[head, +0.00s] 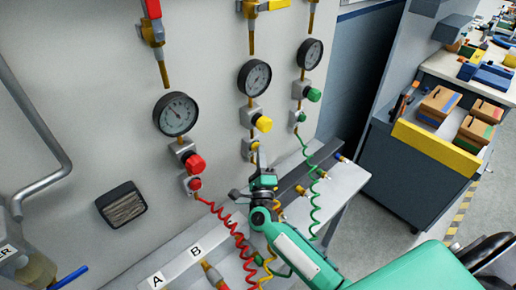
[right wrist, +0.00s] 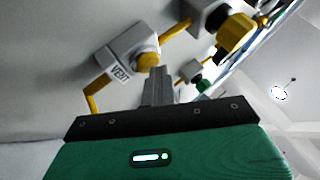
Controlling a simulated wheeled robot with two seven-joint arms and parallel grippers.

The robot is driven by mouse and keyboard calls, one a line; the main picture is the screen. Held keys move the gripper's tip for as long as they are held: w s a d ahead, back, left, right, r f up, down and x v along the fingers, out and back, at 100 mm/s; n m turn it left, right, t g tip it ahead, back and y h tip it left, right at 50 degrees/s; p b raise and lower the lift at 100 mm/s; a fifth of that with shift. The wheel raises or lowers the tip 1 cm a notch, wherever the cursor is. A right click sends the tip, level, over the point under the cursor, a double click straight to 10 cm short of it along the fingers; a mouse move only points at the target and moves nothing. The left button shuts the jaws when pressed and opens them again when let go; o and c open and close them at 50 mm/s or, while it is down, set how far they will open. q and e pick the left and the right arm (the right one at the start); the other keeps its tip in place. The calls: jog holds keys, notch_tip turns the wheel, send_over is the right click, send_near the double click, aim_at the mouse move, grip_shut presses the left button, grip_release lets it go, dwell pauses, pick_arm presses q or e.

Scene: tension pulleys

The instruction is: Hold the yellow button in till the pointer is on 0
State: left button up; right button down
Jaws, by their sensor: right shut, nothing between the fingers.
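The yellow button (right wrist: 148,62) sits on a grey block marked VENT in the right wrist view. In the head view the yellow button (head: 254,146) is small, low on the wall panel under the yellow knob (head: 263,123). Above them is the middle gauge (head: 255,77); its pointer is too small to read. My right gripper (head: 259,150) is shut and empty, its fingertips just below the button. In the right wrist view the fingertips (right wrist: 154,72) overlap the button's lower edge; I cannot tell whether they touch it. My left gripper is not in view.
A red knob (head: 195,162) and red button (head: 194,184) are to the left; a green knob (head: 313,95) and green button (head: 301,117) are to the right. Coiled red hose (head: 238,236) and green hose (head: 314,190) hang near my right arm. A cart with boxes (head: 440,103) stands at right.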

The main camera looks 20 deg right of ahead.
dwell(0.6)
jog(key=shift+s+d, duration=0.3)
jog(key=shift+s, duration=0.55)
jog(key=shift+s+d+p, duration=0.15)
jog(key=shift+s+d, duration=0.1)
jog(key=shift+s, duration=0.55)
jog(key=shift+s+d+p, duration=0.2)
jog(key=shift+s+d, duration=0.1)
jog(key=shift+s, duration=0.45)
jog(key=shift+s+d+p, duration=0.15)
jog(key=shift+s+d, duration=0.1)
jog(key=shift+s, duration=0.55)
jog(key=shift+a, duration=0.1)
